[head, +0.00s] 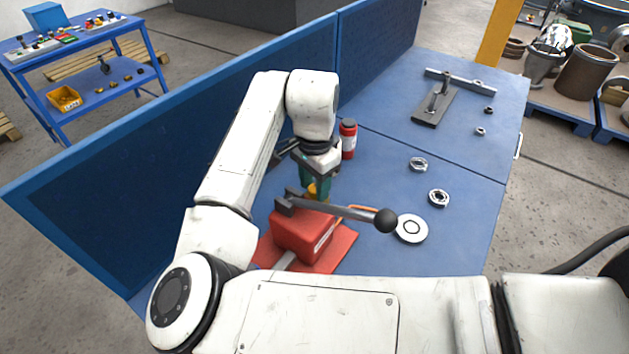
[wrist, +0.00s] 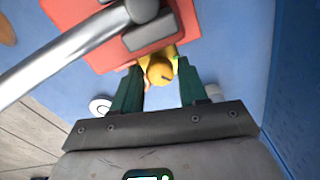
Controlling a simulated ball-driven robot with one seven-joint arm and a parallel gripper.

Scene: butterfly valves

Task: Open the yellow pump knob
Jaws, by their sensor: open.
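The yellow pump knob (wrist: 159,73) sits at the edge of the red pump in the wrist view, between and just beyond my two green fingertips. In the head view the knob (head: 313,190) is partly hidden by my gripper (head: 315,180). The red pump body (head: 303,232) stands on a red base plate on the blue bench. Its grey lever (head: 340,209) with a black ball end reaches to the right. In the wrist view my gripper (wrist: 160,90) is open, with a finger on each side of the knob. I cannot tell whether they touch it.
A red bottle (head: 348,140) stands behind my gripper. A white disc (head: 411,228) and metal nuts (head: 438,198) lie on the bench's right. A dark clamp tool (head: 436,105) lies at the back. A blue panel (head: 150,170) borders the bench's left.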

